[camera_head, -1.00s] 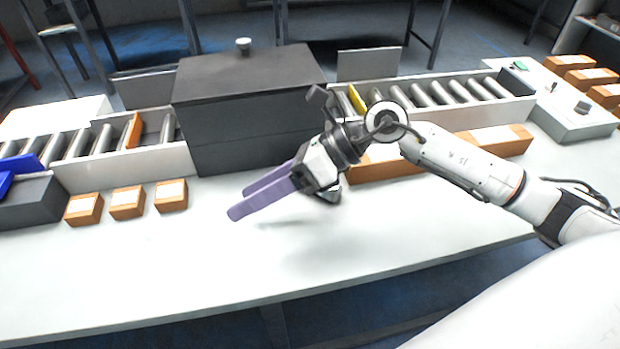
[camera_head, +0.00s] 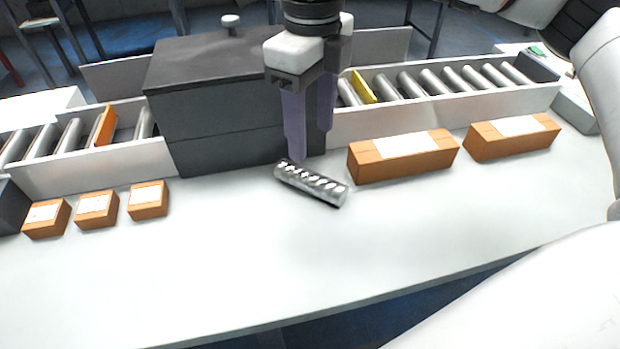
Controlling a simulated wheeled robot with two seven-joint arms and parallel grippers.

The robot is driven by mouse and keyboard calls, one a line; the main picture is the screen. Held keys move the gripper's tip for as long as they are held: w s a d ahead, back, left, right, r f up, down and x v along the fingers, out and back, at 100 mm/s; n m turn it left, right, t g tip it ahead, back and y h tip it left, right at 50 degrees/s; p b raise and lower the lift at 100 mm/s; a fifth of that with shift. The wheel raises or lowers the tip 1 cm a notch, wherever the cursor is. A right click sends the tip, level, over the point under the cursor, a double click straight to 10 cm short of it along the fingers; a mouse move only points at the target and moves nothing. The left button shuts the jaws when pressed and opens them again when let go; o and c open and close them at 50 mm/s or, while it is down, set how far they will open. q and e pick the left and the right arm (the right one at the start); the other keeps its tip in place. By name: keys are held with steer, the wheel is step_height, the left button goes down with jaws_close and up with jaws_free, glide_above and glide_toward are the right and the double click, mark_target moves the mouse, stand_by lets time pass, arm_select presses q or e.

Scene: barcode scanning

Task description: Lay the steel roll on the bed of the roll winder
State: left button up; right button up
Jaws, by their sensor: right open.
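A short shiny steel roll (camera_head: 311,184) with a row of bright and dark marks lies on its side on the white table, tilted down to the right. My right gripper (camera_head: 306,157) points straight down over the roll, its two purple fingers apart and empty. The fingertips are close to the roll's upper left end; whether they touch it I cannot tell. A line of grey rollers in a white frame (camera_head: 450,104) runs along the back, with a dark box-shaped housing (camera_head: 228,135) in its middle. I cannot tell for sure whether this is the roll winder. My left gripper is out of view.
Two long orange boxes (camera_head: 403,167) (camera_head: 512,148) with white labels stand right of the roll. Several small orange boxes (camera_head: 97,212) stand at the left. A yellow plate (camera_head: 364,88) and an orange plate (camera_head: 105,126) stand among the rollers. The front table is clear.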

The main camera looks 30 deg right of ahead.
mark_target(310, 173)
step_height(310, 173, down, 10)
steer(key=shift+w+r, duration=0.1)
steer(key=shift+w, duration=0.05)
steer(key=c, duration=1.3)
jaws_close()
steer(key=shift+r, duration=0.15)
